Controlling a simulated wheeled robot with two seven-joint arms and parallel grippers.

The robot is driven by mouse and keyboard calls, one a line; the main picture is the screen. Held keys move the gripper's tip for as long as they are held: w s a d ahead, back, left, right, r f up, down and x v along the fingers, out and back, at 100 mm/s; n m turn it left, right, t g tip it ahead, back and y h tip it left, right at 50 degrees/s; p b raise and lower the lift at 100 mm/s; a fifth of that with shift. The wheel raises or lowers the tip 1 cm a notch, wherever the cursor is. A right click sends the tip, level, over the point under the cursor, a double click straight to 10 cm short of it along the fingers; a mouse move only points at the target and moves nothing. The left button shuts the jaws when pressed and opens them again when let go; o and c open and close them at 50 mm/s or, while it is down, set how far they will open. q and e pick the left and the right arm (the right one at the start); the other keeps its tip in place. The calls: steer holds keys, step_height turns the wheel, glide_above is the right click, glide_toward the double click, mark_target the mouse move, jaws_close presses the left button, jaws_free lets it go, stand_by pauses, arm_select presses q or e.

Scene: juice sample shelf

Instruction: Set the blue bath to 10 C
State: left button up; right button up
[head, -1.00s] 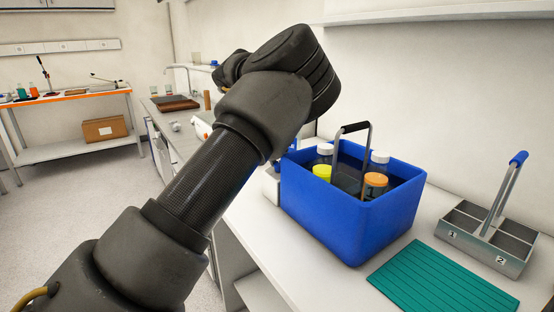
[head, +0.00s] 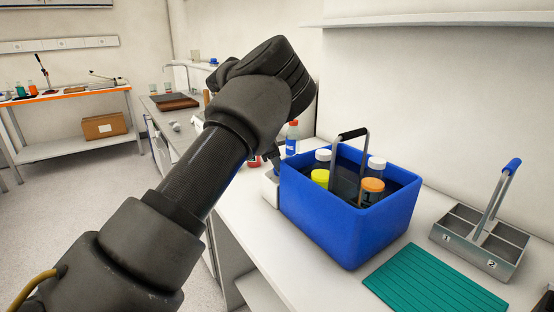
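A blue tub (head: 335,222) stands on the white bench and holds bottles with white, yellow and orange caps; a black-topped carrying handle rises from it. No display or setting can be read on it. A small white object (head: 270,186) shows at its left side, partly hidden; I cannot tell whether it is a bath control. My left arm crosses the view from lower left. A dark piece of my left gripper (head: 273,157) shows below the wrist, near the tub's back left corner; its fingers are mostly hidden. My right gripper is not in view.
A green ridged mat (head: 435,280) lies in front of the tub. A grey metal carrier (head: 475,245) with a blue-topped handle and numbered compartments stands at right. A bottle with an orange-red cap (head: 292,138) stands behind the tub. A shelf (head: 440,19) overhangs the bench.

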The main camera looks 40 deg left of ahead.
arm_select(q)
steer(key=m+p, duration=0.1)
steer(key=m, duration=0.2)
steer(key=shift+r+m, duration=0.15)
steer(key=shift+m, duration=0.25)
steer(key=shift+a+m+g+h+p, duration=0.1)
steer(key=shift+m+g+h+p, duration=0.35)
steer(key=shift+m, duration=0.45)
steer(key=shift+m+p, duration=0.65)
steer(key=shift+m, duration=0.75)
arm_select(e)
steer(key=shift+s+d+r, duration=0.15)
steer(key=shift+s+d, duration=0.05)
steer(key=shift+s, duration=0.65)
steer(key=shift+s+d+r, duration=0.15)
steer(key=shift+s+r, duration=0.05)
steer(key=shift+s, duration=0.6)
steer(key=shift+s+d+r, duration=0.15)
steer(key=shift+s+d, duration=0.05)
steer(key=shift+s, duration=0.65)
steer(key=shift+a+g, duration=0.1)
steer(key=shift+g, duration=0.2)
arm_select(q)
steer(key=o, duration=0.7)
steer(key=shift+a, duration=0.1)
